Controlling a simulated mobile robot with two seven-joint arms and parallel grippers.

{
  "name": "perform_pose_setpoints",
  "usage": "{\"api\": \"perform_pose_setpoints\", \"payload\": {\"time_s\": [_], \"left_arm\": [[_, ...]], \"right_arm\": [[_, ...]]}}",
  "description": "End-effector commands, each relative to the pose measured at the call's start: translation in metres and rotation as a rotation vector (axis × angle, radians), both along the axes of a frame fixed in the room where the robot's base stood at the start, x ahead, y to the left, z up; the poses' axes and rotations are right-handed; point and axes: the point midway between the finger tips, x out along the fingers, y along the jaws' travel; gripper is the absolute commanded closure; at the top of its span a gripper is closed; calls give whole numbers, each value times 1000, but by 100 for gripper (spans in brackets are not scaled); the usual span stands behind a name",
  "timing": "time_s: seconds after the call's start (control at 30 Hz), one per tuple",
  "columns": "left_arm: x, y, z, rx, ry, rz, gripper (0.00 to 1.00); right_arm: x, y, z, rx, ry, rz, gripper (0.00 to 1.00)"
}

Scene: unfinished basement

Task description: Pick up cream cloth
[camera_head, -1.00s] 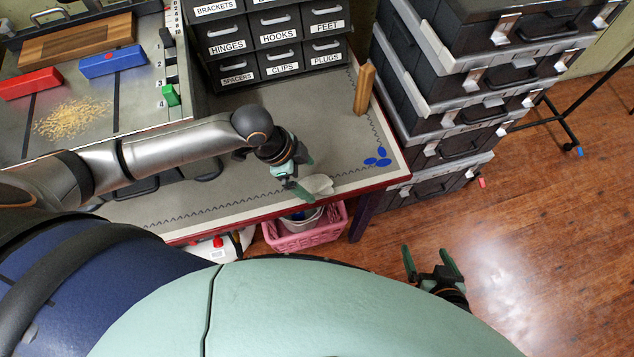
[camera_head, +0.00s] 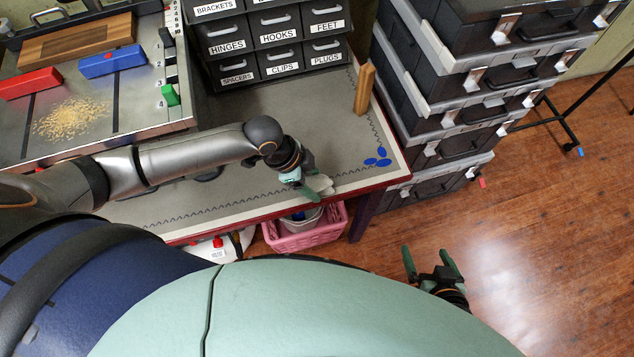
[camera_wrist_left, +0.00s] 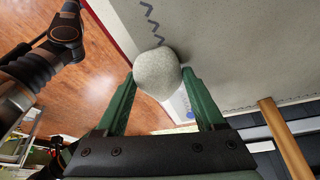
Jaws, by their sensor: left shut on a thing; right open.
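The cream cloth (camera_head: 325,185) is a small pale bundle at the front right part of the workbench, partly hidden by my left gripper (camera_head: 314,188) in the head view. In the left wrist view the cloth (camera_wrist_left: 157,73) looks rounded and sits between the two green fingertips of my left gripper (camera_wrist_left: 161,84). The gripper is shut on it. I cannot tell whether the cloth touches the bench top. My right gripper (camera_head: 429,262) is open and empty over the floor, right of the bench.
On the workbench (camera_head: 240,190) stand labelled drawers (camera_head: 275,40) and a wooden post (camera_head: 364,88); blue pieces (camera_head: 377,162) lie near its right edge. A pink basket (camera_head: 300,236) is below the front edge. Stacked black cases (camera_head: 455,110) stand to the right.

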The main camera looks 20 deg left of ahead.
Motion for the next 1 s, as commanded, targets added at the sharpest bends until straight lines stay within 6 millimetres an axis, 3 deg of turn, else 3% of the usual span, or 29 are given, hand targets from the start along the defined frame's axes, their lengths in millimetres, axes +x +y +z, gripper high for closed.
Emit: {"api": "perform_pose_setpoints", "payload": {"time_s": [0.03,0.33,0.67,0.8,1.0], "left_arm": [[0,0,0,0,0,0,60],[0,0,0,0,0,0,91],[1,0,11,-1,-2,-1,92],[1,0,36,-2,-6,-1,92],[-35,-13,77,-3,-3,-5,92]], "right_arm": [[0,0,0,0,0,0,4],[0,0,0,0,0,0,4],[0,0,0,0,0,0,4],[0,0,0,0,0,0,4],[0,0,7,0,0,0,4]]}}
